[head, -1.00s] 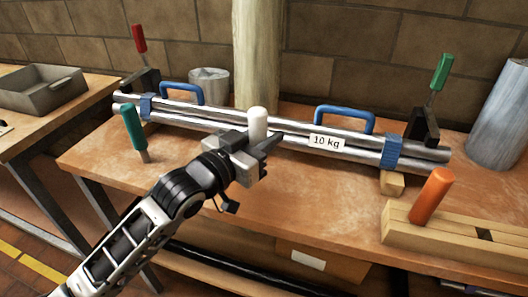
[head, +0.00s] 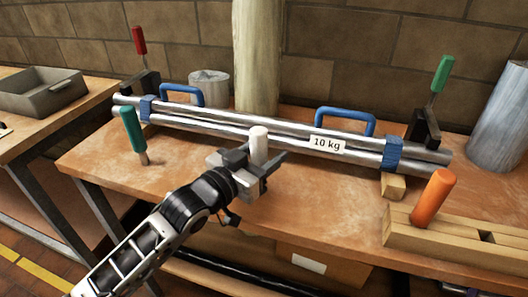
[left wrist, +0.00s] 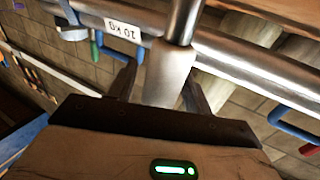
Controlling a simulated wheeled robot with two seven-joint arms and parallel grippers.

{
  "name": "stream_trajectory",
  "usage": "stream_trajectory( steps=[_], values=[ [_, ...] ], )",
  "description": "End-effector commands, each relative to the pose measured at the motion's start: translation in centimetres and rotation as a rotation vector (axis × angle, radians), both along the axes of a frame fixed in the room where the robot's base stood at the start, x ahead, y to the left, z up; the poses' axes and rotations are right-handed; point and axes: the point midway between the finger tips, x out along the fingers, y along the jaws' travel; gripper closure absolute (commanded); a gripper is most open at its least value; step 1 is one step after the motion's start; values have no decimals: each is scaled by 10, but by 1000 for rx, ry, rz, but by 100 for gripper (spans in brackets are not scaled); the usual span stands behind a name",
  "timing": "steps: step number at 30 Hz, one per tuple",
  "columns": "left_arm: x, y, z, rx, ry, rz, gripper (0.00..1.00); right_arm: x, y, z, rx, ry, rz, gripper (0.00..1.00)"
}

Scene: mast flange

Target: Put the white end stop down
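The white end stop (head: 259,143) stands upright between the fingers of my left gripper (head: 253,168). The gripper is shut on it, in front of the steel pipes and over the front part of the bench. In the left wrist view, inverted here, the white sleeve (left wrist: 166,75) sits between the two fingers. A steel pin (left wrist: 183,20) continues from the sleeve. In the head view its lower part is hidden by the gripper, so I cannot tell whether it touches the bench. My right gripper is not in view.
Steel pipes (head: 255,133) with blue handles and a "10 kg" label lie along the bench (head: 320,204). A teal-handled peg (head: 132,130) stands left. An orange peg (head: 433,198) stands in a wooden block (head: 463,237) at right. Bare bench lies between gripper and block.

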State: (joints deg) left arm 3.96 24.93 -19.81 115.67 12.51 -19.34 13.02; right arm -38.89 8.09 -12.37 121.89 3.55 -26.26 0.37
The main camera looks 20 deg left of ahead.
Motion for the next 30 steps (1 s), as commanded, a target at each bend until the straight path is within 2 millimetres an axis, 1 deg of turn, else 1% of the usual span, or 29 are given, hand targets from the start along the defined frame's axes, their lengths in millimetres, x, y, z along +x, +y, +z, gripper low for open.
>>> stream_trajectory(
  steps=[5, 7, 11, 15, 21, 25, 30],
  values=[
    [0, 0, 4, 0, -1, 0, 50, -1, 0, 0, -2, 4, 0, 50],
    [-5, 2, 3, 1, 2, 0, 50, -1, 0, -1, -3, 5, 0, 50],
    [-26, 11, 2, 3, 3, 0, 50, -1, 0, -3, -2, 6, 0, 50],
    [-55, 25, 1, 3, 4, -1, 50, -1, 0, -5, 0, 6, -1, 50],
    [-89, 40, 1, 2, 5, 0, 50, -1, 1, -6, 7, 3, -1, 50],
    [-102, 47, 2, 0, 3, 1, 50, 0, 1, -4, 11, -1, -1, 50],
    [-109, 50, 4, 0, 0, 0, 50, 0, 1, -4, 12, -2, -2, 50]
  ],
)
